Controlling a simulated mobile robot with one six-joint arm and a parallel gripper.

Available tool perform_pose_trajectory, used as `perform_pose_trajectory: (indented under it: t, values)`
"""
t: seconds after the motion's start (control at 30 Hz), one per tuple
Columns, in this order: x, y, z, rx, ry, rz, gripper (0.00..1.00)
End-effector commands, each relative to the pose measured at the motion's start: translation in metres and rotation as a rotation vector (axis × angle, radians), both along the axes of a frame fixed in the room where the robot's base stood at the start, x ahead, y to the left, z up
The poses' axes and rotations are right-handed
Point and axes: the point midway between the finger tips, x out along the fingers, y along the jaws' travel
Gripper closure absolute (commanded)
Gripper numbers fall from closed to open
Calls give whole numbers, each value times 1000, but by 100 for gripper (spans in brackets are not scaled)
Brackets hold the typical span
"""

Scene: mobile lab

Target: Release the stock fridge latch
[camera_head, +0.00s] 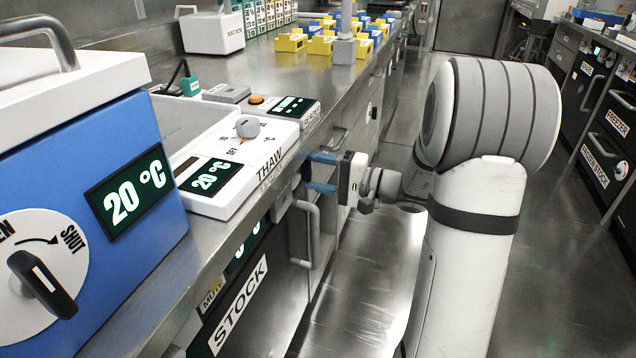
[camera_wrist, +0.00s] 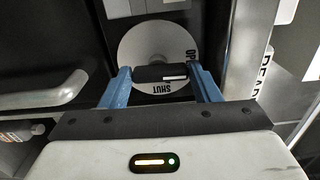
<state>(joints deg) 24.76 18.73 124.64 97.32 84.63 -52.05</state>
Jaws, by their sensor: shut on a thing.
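The stock fridge, with its STOCK label (camera_head: 238,305), is under the steel counter in the head view. Its latch has a white round dial (camera_wrist: 152,42) marked OPEN and SHUT and a black knob (camera_wrist: 160,74) with a white mark at its right end in the wrist view. My gripper (camera_wrist: 160,72) has its blue fingers either side of the knob and is shut on it. In the head view my gripper (camera_head: 319,172) is at the fridge front, just below the counter edge; the latch is hidden there.
A grey bar handle (camera_head: 312,236) stands out on the fridge front and shows at left in the wrist view (camera_wrist: 45,92). The THAW unit (camera_head: 235,160) and a blue box with a dial (camera_head: 150,190) sit on the counter above. The aisle floor to the right is clear.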

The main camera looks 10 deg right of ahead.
Motion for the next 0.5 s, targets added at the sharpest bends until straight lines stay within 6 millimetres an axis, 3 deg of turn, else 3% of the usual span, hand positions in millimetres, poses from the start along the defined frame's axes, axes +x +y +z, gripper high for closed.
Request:
perform_pose_trajectory:
  t: [0.5]
  values:
    - [-1, 0, -2, -27, -34, 3, 66]
